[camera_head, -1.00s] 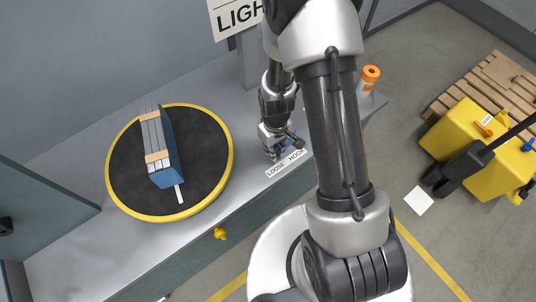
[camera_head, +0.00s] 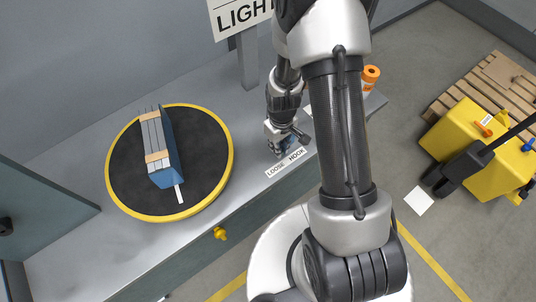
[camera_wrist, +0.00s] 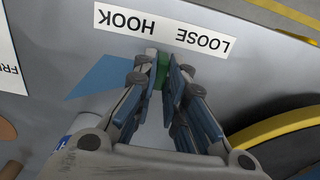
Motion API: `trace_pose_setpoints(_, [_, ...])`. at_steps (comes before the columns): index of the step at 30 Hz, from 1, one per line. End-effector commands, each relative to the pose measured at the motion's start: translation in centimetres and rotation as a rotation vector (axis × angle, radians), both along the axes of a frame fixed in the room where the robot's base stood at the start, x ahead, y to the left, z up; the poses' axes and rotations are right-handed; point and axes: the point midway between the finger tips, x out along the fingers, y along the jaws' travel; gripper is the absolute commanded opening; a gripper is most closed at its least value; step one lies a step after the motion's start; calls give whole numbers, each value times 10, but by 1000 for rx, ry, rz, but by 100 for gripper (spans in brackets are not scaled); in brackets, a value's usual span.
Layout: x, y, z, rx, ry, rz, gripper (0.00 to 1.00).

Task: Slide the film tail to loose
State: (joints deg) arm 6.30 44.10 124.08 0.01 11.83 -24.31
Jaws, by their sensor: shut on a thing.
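My gripper (camera_head: 284,148) is low over the grey bench, just behind the label plate (camera_head: 286,163) reading LOOSE on the left and HOOK on the right. In the wrist view the label (camera_wrist: 165,30) is upside down, just beyond the fingertips. The blue-padded fingers of my gripper (camera_wrist: 163,75) are closed on a small green piece (camera_wrist: 162,70), mostly hidden between them; I cannot tell for certain that it is the film tail. It sits near the middle of the label, slightly toward HOOK. A flat blue patch (camera_wrist: 104,76) lies beside the fingers.
A yellow-rimmed black turntable (camera_head: 211,176) on the left carries a blue-sided grey block (camera_head: 167,150) with tan bands and a white strip. A sign reading LIGHT (camera_head: 240,16) stands behind. An orange roll (camera_head: 371,74) is at the bench's right end. A yellow knob (camera_head: 220,233) is on the front.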

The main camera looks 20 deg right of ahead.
Motion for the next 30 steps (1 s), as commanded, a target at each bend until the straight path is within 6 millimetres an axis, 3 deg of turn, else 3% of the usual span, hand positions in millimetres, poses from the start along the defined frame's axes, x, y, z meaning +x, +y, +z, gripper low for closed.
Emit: trace_pose_setpoints(30, [12,-35,0,-1,-1,0,0])
